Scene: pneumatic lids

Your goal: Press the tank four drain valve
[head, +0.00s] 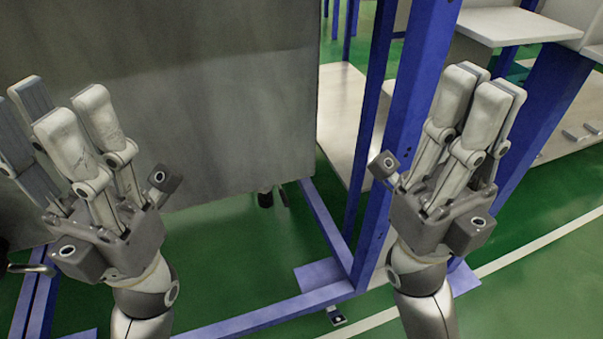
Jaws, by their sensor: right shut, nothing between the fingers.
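A large grey tank (215,110) fills the left and middle of the head view. Under its lower edge hangs a small dark valve (265,198) with a short lever; I cannot read any number that marks it as tank four. Another metal lever (32,268) shows at the left edge, partly cut off. My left gripper (62,98) points up in front of the tank, left of the dark valve, with its fingers apart and empty. My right gripper (484,82) points up, right of the tank and valve, with its fingers together and empty. Neither touches a valve.
A blue frame with an upright post (408,110) and a low bar (265,318) stands around the tank. Pale shelves (515,25) are at the upper right. Green floor (545,270) with white lines is open at the lower right.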

